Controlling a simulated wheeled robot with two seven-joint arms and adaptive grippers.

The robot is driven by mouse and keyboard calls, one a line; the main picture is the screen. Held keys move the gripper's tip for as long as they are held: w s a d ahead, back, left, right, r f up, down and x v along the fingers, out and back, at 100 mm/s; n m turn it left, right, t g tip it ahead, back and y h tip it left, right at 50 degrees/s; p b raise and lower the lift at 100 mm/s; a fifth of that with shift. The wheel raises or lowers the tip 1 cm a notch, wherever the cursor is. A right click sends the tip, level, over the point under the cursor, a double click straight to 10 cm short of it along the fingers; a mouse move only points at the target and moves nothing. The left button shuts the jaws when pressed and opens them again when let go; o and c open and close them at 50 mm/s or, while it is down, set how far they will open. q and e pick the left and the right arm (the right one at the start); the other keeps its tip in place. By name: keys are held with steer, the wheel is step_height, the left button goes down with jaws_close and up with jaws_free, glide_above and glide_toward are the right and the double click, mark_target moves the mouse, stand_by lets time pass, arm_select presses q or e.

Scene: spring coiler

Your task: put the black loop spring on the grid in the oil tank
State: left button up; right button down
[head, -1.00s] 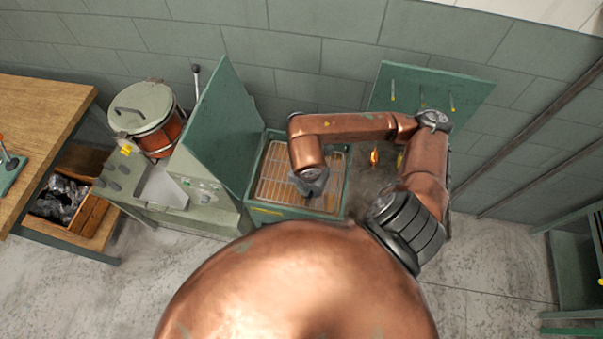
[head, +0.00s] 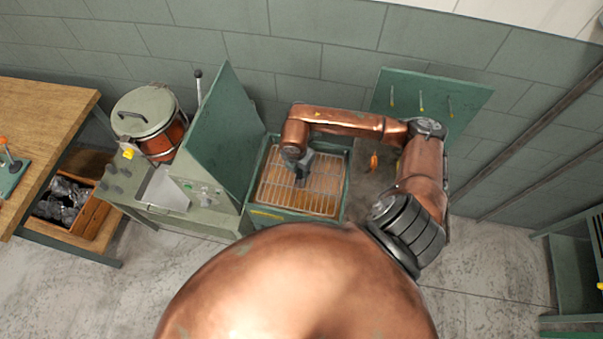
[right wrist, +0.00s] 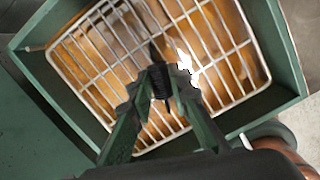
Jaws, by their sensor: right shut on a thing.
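The green oil tank (head: 345,186) stands open, with a wire grid (head: 322,187) over brown oil inside it. The grid (right wrist: 97,72) fills much of the right wrist view, within the tank's green walls (right wrist: 284,50). My right gripper (head: 302,180) is over the left-middle part of the grid, pointing down. In the right wrist view its fingers (right wrist: 160,82) are shut on the black loop spring (right wrist: 161,80), which is held between the tips in front of the grid. I cannot tell whether the spring touches the wires. My left gripper is not in view.
A green upright panel (head: 222,135) stands just left of the tank. Further left are a machine with a lidded pot (head: 148,122) and a wooden bench (head: 40,110). A green board with hooks (head: 435,98) is behind right. The grid's right half is clear.

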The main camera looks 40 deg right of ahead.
mark_target(300, 172)
steer(key=shift+w+d+f, duration=0.15)
steer(key=shift+w+f, duration=0.2)
steer(key=shift+f, duration=0.15)
steer(key=shift+f+p, duration=0.3)
steer(key=shift+f, duration=1.1)
steer(key=shift+f, duration=0.1)
steer(key=c, duration=1.8)
jaws_free()
steer(key=r, duration=0.4)
steer(key=a+r, duration=0.1)
steer(key=r, duration=0.3)
steer(key=r+b, duration=0.1)
steer(key=r, duration=0.3)
steer(key=shift+s+a, duration=0.35)
steer(key=shift+a, duration=0.05)
